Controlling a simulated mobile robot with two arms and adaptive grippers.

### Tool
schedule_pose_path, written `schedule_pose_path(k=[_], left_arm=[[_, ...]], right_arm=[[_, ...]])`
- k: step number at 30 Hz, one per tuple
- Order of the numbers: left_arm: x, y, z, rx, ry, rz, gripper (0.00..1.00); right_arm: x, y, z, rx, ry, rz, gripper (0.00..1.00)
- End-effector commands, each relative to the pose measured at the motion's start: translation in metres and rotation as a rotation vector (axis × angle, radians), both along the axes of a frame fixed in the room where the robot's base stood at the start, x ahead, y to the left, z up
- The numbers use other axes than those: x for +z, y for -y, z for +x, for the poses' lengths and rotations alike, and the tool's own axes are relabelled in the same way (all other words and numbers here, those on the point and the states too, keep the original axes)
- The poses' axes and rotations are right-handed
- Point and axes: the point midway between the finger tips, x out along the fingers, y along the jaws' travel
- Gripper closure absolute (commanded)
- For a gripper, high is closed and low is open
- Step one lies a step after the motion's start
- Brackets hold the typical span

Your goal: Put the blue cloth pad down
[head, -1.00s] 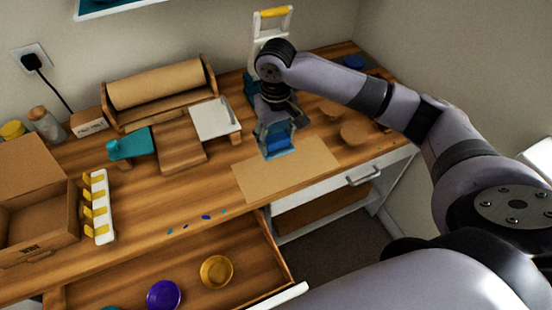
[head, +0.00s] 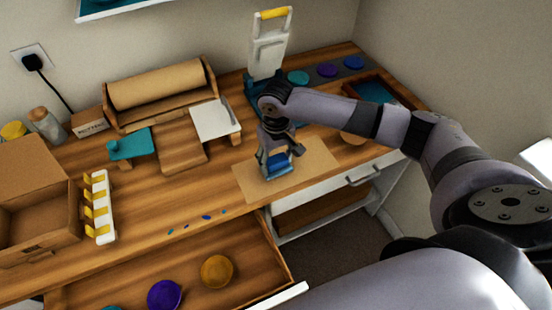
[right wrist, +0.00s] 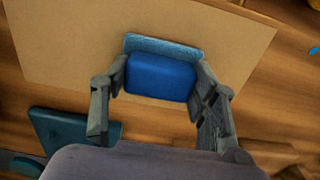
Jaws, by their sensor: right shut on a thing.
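The blue cloth pad (head: 279,165) is between the fingers of my right gripper (head: 276,158), above or on the tan paper sheet (head: 313,160). In the right wrist view the pad (right wrist: 160,77) shows a darker blue block with a lighter blue strip along its far side, and both fingers of my right gripper (right wrist: 160,85) press its sides. The paper sheet (right wrist: 60,40) lies beyond and below it. I cannot tell whether the pad touches the sheet. My left gripper is not in view.
The white and teal press (head: 268,55) stands behind my right arm. A paper roll holder (head: 160,85), a teal block (head: 130,144) and a white plate (head: 214,119) are to the left. An open drawer (head: 110,285) with bowls is in front. Small blue chips (head: 206,217) lie near the table edge.

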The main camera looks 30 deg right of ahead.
Motion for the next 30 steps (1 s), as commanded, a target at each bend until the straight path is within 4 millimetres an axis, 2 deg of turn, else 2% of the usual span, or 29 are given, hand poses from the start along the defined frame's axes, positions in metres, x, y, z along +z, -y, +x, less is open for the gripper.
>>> schedule_pose_path(k=[1, 2, 10, 22, 26, 30], left_arm=[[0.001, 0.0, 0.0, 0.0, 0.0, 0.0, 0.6], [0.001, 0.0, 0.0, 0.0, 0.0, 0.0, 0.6], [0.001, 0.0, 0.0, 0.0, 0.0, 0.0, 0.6], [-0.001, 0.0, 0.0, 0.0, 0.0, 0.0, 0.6], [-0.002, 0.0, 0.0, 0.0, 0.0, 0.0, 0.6], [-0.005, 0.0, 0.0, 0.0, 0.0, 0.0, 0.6]], right_arm=[[-0.001, 0.0, 0.0, 0.0, -0.001, 0.0, 0.68], [-0.002, 0.0, 0.0, 0.0, -0.001, 0.0, 0.44], [-0.001, 0.0, 0.0, 0.0, -0.001, 0.0, 0.26], [0.004, 0.0, 0.0, 0.0, 0.001, 0.001, 0.26], [0.022, 0.0, 0.001, 0.0, 0.003, 0.002, 0.26], [0.052, 0.0, 0.001, 0.001, 0.004, 0.001, 0.26]])
